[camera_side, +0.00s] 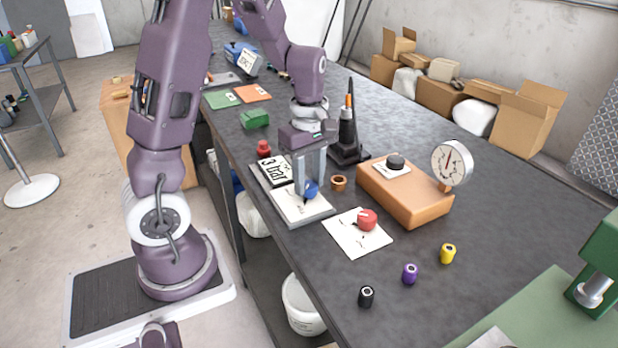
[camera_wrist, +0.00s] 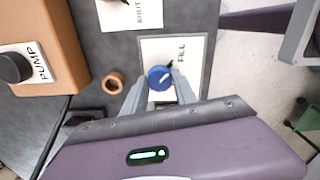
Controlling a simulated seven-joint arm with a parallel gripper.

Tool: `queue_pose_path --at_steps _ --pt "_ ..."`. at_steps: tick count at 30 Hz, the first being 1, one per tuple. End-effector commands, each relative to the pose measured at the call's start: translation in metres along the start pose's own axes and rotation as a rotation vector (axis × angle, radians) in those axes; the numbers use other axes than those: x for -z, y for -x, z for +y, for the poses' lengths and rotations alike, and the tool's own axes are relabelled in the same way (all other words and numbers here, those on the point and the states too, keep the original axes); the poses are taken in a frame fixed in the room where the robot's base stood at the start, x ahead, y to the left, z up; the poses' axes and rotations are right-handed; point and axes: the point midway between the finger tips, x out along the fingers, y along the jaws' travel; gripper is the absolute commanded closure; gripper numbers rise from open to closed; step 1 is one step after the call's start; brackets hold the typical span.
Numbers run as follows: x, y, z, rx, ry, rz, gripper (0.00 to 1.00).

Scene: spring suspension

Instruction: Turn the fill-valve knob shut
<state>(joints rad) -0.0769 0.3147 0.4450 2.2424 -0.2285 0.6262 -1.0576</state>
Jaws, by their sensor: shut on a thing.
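The blue fill-valve knob (camera_side: 311,189) sits on a white card on a grey plate (camera_side: 310,219). In the wrist view the knob (camera_wrist: 160,77) stands on a card lettered "FILL", with a light line on its top and a dark mark beside it at the upper right. My gripper (camera_side: 307,185) points down over the card. Its fingers (camera_wrist: 160,88) lie on either side of the knob and are shut on it. The finger contact is partly hidden in the side view.
A red knob (camera_side: 367,219) on a white card stands in front. An orange pump box (camera_side: 408,200) with a black knob (camera_side: 396,161) and a dial gauge (camera_side: 452,163) is to the right.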

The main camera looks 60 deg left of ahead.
Motion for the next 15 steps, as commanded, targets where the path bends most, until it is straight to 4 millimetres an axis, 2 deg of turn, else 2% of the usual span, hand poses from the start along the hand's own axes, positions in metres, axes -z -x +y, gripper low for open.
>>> queue_pose_path --at_steps 5,15 --pt "-0.0002 0.0007 0.0005 -0.002 -0.104 -0.001 1.00" --pt "-0.0001 0.0009 0.0007 -0.003 -0.417 0.000 1.00"
